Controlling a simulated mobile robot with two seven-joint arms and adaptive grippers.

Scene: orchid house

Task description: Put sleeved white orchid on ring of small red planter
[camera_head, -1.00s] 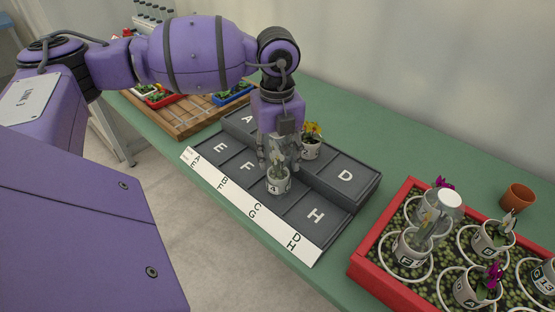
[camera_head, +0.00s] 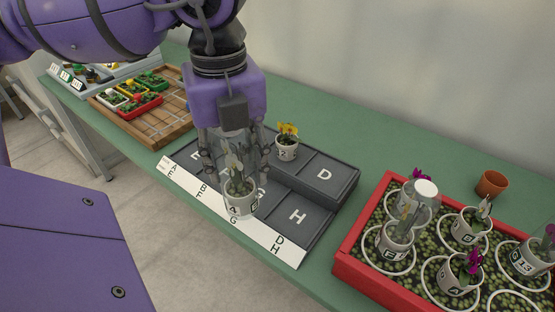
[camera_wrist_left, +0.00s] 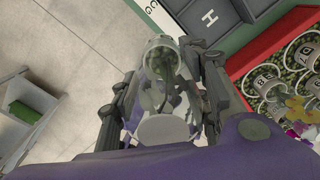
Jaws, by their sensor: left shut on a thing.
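The sleeved white orchid stands in a white pot marked 4 (camera_head: 240,203), with a clear sleeve around its stem. My left gripper (camera_head: 237,163) is shut on it and holds it upright over the front of the dark lettered tray. In the left wrist view the pot (camera_wrist_left: 160,54) sits between the fingers (camera_wrist_left: 165,88), with floor behind it. The red planter (camera_head: 343,268) is at the right, filled with pebbles and white rings. Several rings hold pots; one ring (camera_head: 490,300) at the bottom edge is cut off and shows pebbles inside. My right gripper is not in view.
A yellow-flowered pot (camera_head: 287,150) stands on the lettered tray (camera_head: 345,188). A tall sleeved pot (camera_head: 396,238) stands in the planter's left part. A terracotta pot (camera_head: 492,184) is behind the planter. A wooden tray (camera_head: 180,126) with small coloured boxes is at the left.

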